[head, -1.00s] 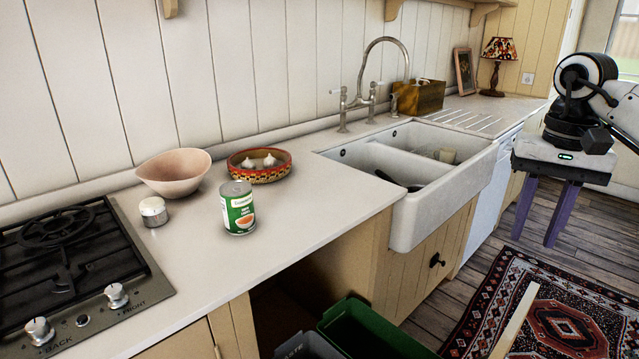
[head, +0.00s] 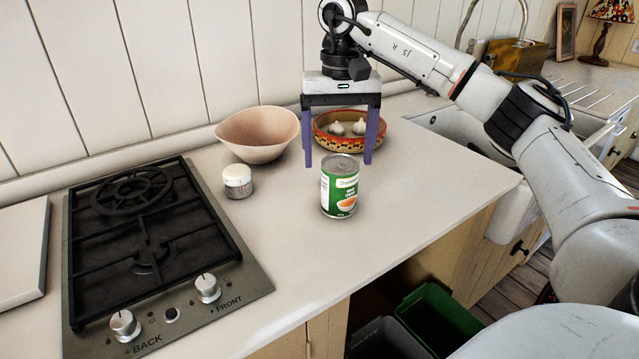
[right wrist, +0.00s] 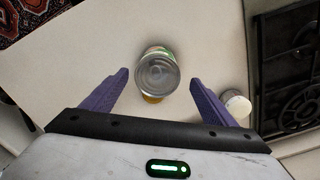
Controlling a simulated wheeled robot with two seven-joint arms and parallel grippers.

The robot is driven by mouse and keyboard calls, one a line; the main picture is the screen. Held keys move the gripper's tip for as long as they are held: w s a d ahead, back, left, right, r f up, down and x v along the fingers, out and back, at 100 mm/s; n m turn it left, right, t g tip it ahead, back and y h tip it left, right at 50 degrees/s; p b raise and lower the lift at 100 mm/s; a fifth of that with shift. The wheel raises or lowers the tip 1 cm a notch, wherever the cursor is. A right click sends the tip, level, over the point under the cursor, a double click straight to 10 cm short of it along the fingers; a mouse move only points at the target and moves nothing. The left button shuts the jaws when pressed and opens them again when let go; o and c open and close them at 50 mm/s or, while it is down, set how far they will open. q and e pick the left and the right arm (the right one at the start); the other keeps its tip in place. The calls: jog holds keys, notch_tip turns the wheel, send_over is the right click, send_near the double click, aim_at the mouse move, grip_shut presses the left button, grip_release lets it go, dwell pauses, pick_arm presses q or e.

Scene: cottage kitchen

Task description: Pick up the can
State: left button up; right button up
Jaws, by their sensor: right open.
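The can (head: 340,188) is green and white with a silver lid. It stands upright on the white counter (head: 285,250), near the front edge. My right gripper (head: 338,164) is open, its two purple fingers pointing down behind and above the can in the head view. In the right wrist view the can (right wrist: 158,75) is seen from above, a little beyond the fingertips and between their lines. The fingers of the right gripper (right wrist: 158,78) hold nothing. My left gripper is not in view.
A pink bowl (head: 258,133) and a patterned bowl with garlic (head: 325,141) stand behind the can. A small white-lidded jar (head: 238,182) is to its left. The gas hob (head: 150,240) is further left. Open bins (head: 440,318) are below the counter edge.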

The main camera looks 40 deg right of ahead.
aim_at(340, 185)
jog(key=f, duration=0.8)
jog(key=shift+s+d, duration=0.1)
jog(key=shift+s, duration=0.2)
jog(key=c, duration=1.1)
